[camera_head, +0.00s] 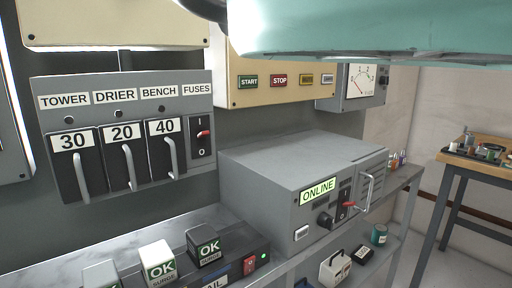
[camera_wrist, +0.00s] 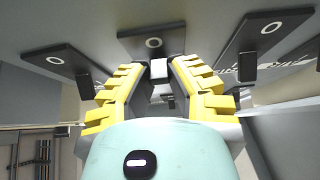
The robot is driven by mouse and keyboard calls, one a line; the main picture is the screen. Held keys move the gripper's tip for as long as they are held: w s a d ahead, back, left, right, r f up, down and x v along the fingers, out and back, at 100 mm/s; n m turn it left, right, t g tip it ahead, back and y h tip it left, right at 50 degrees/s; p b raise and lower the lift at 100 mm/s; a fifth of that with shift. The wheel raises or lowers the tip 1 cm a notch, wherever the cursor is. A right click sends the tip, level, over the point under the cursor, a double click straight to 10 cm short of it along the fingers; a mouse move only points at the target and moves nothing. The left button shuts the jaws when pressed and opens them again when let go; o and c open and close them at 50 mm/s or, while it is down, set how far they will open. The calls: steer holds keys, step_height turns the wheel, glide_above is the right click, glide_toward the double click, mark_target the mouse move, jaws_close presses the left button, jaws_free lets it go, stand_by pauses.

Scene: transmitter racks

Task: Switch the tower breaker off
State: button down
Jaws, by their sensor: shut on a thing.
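In the wrist view, my gripper (camera_wrist: 159,70) has its yellow and black fingers closed around the small pale end of a lever (camera_wrist: 157,73) under the middle dark plate (camera_wrist: 140,44), which bears a white ring mark. Similar plates with dark levers stand to the left (camera_wrist: 60,60) and right (camera_wrist: 268,30). No label there is readable, so I cannot tell which is the tower breaker. In the head view, a TOWER label (camera_head: 64,100) sits above a black fuse holder marked 30 (camera_head: 72,165) with a grey handle. My gripper is outside the head view.
My teal arm crosses the top right of the head view. A grey ONLINE cabinet (camera_head: 270,165) with a red-tipped switch stands on a bench below cream boxes (camera_head: 225,60). OK SURGE blocks (camera_head: 158,262) sit in front. A wooden table (camera_head: 480,145) is at the far right.

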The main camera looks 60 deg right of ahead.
stand_by(0.4)
steer(key=c, duration=0.9)
jaws_free()
steer(key=shift+w, duration=0.1)
steer(key=shift+a, duration=0.1)
steer(key=v, duration=1.2)
